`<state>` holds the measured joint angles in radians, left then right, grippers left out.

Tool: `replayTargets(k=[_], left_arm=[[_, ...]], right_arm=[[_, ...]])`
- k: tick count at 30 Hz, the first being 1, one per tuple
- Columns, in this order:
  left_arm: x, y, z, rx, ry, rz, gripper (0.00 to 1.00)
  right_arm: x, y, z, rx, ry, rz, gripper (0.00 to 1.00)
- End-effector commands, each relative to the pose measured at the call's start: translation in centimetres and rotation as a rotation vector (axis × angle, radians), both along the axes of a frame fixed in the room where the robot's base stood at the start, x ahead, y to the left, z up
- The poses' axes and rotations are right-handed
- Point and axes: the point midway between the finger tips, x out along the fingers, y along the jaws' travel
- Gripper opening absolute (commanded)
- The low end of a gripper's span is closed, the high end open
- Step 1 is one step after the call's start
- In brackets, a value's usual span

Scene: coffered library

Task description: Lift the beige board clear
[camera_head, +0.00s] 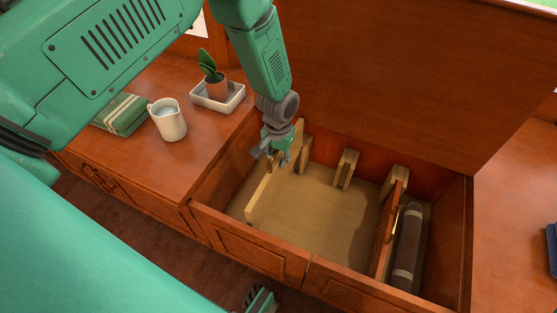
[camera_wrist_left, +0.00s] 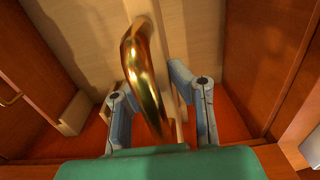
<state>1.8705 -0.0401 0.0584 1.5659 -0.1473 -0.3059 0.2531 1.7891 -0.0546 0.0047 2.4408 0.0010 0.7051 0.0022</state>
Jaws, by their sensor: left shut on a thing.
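The beige board (camera_head: 262,194) stands upright on edge near the left wall of an open wooden compartment, its lower part inside. My left gripper (camera_head: 277,152) is at its top edge, shut on the board's brass handle. In the left wrist view the curved brass handle (camera_wrist_left: 146,75) lies between the two fingers (camera_wrist_left: 160,105), with the board's pale edge (camera_wrist_left: 149,12) beyond it. My gripper hides part of the board in the head view. I cannot tell whether the board's lower edge touches the floor.
The compartment has a pale floor (camera_head: 325,215) and slotted blocks (camera_head: 346,168) along its back. A red-brown divider (camera_head: 384,243) and a dark roll (camera_head: 407,248) are at its right.

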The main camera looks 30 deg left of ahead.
Motion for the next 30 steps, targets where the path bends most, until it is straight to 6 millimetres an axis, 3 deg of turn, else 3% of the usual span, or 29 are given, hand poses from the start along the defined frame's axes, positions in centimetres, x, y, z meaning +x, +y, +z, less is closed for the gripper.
replayTargets(k=[30], left_arm=[[0.1,0.0,6.2,-0.001,-0.003,0.001,0.0]], right_arm=[[0.0,0.0,3.6,0.0,0.0,0.0,0.4]])
